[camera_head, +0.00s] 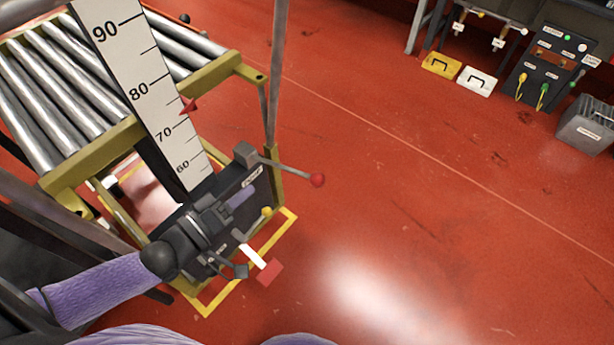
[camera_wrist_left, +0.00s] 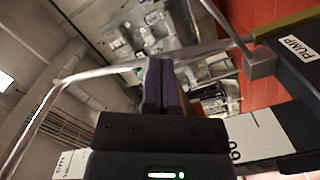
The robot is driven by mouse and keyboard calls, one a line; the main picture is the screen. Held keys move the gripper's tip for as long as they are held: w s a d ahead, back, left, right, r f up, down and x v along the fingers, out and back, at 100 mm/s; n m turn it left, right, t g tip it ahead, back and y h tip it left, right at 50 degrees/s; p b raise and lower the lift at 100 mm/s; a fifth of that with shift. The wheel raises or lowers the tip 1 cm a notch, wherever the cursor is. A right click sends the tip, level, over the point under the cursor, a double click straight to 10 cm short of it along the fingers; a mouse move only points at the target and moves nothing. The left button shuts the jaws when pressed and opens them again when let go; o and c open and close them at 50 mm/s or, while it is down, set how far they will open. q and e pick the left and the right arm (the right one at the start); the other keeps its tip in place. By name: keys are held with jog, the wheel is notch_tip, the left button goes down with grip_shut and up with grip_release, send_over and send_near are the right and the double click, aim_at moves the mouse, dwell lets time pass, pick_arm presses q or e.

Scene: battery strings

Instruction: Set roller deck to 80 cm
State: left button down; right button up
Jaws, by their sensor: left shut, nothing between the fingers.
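The roller deck (camera_head: 60,90) stands at the upper left, with bare metal rollers in a yellow-green frame. Beside it is a white height scale (camera_head: 125,50), with marks from 60 up to 90. A red pointer (camera_head: 188,106) sits at the scale's edge, between the 70 and 80 labels. The pump lever (camera_head: 290,171) sticks out to the right from a dark panel labelled PUMP and ends in a red ball. My left gripper (camera_head: 241,197) is shut and empty over the panel, left of the lever; its purple fingers (camera_wrist_left: 164,85) show together in the wrist view. My right gripper is out of view.
A red handle with a white stem (camera_head: 268,271) and a small yellow knob (camera_head: 267,211) sit low on the panel. A thin upright post (camera_head: 272,90) rises beside the lever. Red floor on the right is clear up to a grey bin (camera_head: 588,124).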

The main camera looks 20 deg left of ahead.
pick_arm(q)
jog(key=shift+r, duration=0.15)
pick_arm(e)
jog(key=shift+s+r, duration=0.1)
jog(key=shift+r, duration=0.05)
pick_arm(q)
jog(key=w+d+f+b, duration=0.2)
jog(key=w+d+b, duration=0.4)
jog(key=w+d, duration=0.1)
jog(key=shift+w+d+f, duration=0.2)
jog(key=shift+w+f, duration=0.2)
jog(key=shift+w, duration=0.4)
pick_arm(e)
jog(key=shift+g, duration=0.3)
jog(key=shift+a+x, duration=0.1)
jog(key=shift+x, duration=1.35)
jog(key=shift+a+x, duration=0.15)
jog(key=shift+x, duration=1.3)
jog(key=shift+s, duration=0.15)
